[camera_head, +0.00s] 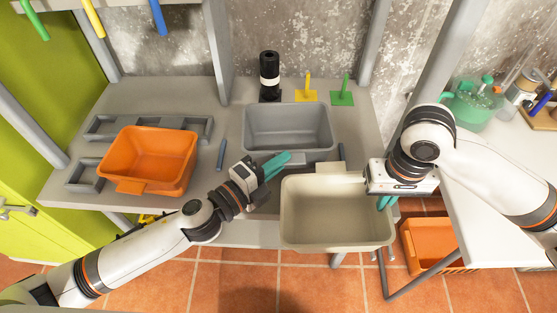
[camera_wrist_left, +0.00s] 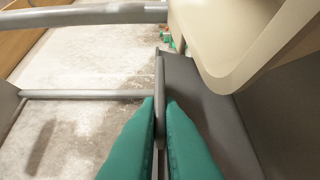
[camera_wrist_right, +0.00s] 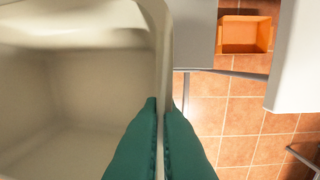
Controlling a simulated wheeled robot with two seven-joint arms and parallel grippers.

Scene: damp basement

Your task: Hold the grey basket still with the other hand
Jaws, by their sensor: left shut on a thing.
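The grey basket (camera_head: 290,150) stands on the grey bench at the back, behind a beige basket. My left gripper (camera_head: 288,156) reaches its front rim from the left. In the left wrist view, the teal fingers (camera_wrist_left: 160,100) are shut on a thin grey edge of the grey basket (camera_wrist_left: 205,115). My right gripper (camera_head: 385,203) points down at the right wall of the beige basket (camera_head: 335,240). In the right wrist view, its fingers (camera_wrist_right: 162,101) lie on both sides of the beige rim (camera_wrist_right: 164,55) and look closed on it. The grey basket looks empty.
An orange basket (camera_head: 150,158) sits on a grey rack (camera_head: 103,127) at left. A black cylinder (camera_head: 269,76) and yellow (camera_head: 307,94) and green (camera_head: 342,98) stands are behind the grey basket.

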